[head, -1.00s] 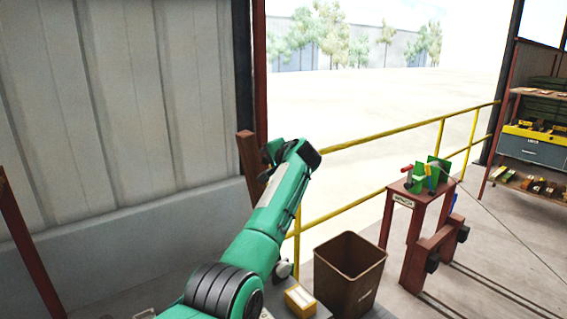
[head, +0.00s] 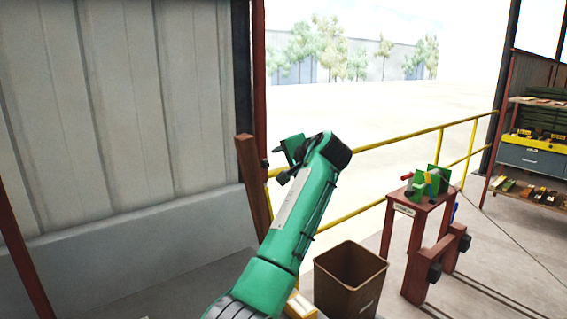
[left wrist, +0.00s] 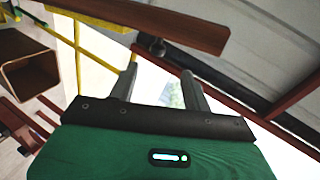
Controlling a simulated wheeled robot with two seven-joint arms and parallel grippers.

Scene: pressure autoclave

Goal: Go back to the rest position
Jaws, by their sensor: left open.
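My left arm is green and reaches up through the middle of the head view. Its gripper (head: 273,172) is beside a brown wooden post (head: 251,185), to the right of it in that view. In the left wrist view, the two grey fingers of the left gripper (left wrist: 160,78) stand apart with nothing between them. The same view shows a brown beam (left wrist: 150,20) beyond the fingertips. I cannot tell how far it is from them. My right gripper is in neither view.
A brown open bin (head: 350,275) stands right of my arm, with a small yellowish box (head: 300,305) beside it. A yellow railing (head: 400,137) runs behind. A red stand (head: 420,215) carries a green device. Shelves (head: 535,150) are at far right, a metal wall (head: 120,120) at left.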

